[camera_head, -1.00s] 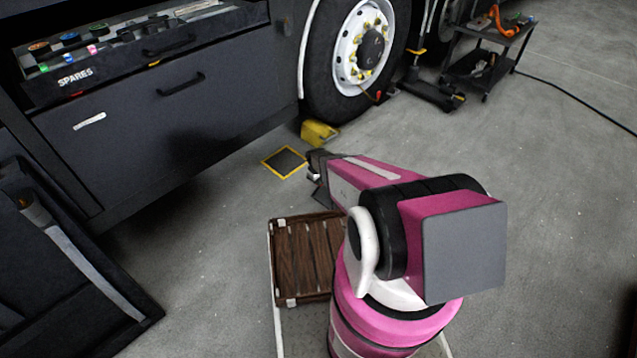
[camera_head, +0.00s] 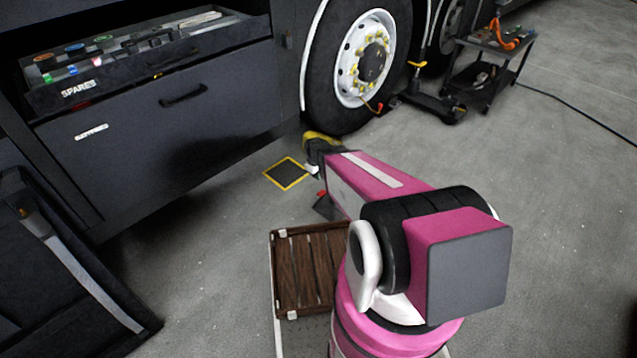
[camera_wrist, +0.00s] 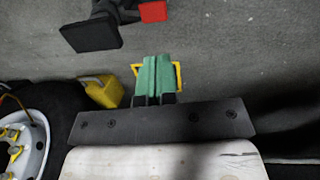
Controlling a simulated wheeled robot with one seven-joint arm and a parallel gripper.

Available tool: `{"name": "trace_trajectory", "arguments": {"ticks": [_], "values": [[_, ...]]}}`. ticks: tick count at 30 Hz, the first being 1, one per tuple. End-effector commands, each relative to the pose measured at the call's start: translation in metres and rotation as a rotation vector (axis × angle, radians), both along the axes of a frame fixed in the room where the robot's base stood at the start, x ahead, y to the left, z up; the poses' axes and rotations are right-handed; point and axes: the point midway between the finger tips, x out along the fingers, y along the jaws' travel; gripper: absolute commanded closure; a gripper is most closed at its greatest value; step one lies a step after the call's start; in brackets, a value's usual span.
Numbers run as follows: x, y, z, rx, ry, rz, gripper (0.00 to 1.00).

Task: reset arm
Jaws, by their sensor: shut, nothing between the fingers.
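My gripper (camera_wrist: 152,80) shows in the wrist view with its two green fingers pressed together, nothing between them. It is above the concrete floor, in front of a small yellow-edged floor square (camera_wrist: 178,76) that it partly covers. In the head view my pink and white arm reaches forward, toward the bus wheel. My fingertips cannot be made out there.
The bus wheel (camera_head: 362,70) stands ahead with a yellow chock (camera_wrist: 102,91) beside it. The yellow-edged square (camera_head: 286,173) lies on the floor. A SPARES drawer (camera_head: 150,62) is open at left. A wooden slatted crate (camera_head: 300,315) is near my base.

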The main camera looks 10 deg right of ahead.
Motion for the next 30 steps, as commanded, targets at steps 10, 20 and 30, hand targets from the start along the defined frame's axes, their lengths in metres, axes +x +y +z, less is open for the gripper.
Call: {"name": "trace_trajectory", "arguments": {"ticks": [10, 20, 30], "values": [[0.000, 0.001, 0.013, 0.000, 0.000, 0.000, 1.00], [-0.001, 0.001, 0.013, 0.000, 0.000, 0.000, 1.00], [-0.072, -0.011, 0.108, 0.042, 0.002, -0.218, 1.00]]}}
